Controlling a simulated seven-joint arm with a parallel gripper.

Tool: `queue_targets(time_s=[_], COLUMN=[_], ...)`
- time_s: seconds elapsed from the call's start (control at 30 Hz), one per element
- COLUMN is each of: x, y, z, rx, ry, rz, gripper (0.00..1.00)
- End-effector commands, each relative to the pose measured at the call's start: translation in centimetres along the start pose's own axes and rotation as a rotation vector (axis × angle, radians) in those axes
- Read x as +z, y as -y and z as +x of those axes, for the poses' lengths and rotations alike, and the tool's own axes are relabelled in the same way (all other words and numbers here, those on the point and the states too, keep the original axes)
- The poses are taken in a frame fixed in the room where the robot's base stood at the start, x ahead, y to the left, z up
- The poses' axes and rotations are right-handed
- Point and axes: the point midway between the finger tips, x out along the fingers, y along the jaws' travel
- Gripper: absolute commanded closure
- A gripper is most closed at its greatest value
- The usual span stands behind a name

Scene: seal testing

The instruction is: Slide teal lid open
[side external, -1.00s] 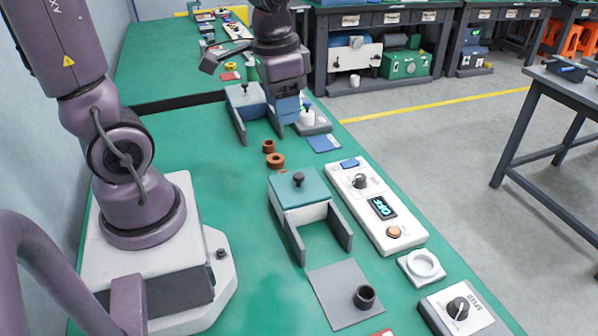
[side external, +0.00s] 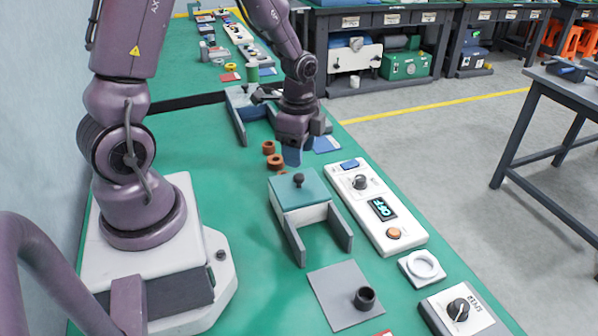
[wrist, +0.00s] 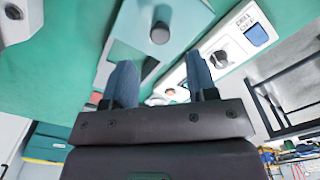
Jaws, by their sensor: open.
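The teal lid (side external: 310,197) lies flat on a white box (side external: 303,216), with a dark round knob (side external: 299,180) standing on its top. Two grey rails (side external: 341,231) reach from the box toward the camera, with open space between them. My gripper (side external: 292,157) is just behind the lid in the side view, above the mat and apart from the knob. In the wrist view, the blue fingers of my gripper (wrist: 161,80) are spread with nothing between them. The lid (wrist: 135,45) and knob (wrist: 160,33) show beyond the fingertips there.
Brown rings (side external: 275,161) lie behind the box. A grey plate (side external: 335,302) with a black ring (side external: 364,297) lies in front. A second railed box stands farther back. The green mat left of the box is clear.

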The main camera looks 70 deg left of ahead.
Motion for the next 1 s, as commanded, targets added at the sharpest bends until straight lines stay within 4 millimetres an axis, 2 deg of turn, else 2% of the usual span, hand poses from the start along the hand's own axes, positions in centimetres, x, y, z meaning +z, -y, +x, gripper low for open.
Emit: queue_targets(time_s=[0.1,0.3,0.5,0.73,0.93,0.97,1.0], x=[0.0,0.0,0.0,0.0,0.0,0.0,0.0], y=[-0.1,-0.1,0.0,0.0,0.0,0.0,0.0], z=[2.6,5.2,6.1,6.1,6.1,6.1,6.1], rx=[0.006,0.003,0.0,-0.001,-0.001,-0.001,-0.001], ry=[0.003,0.001,0.0,0.0,0.0,0.0,0.0], rz=[0.001,0.0,-0.001,-0.001,-0.001,-0.001,-0.001], gripper=[0.47,0.47,0.47,0.47,0.93,1.0,1.0])
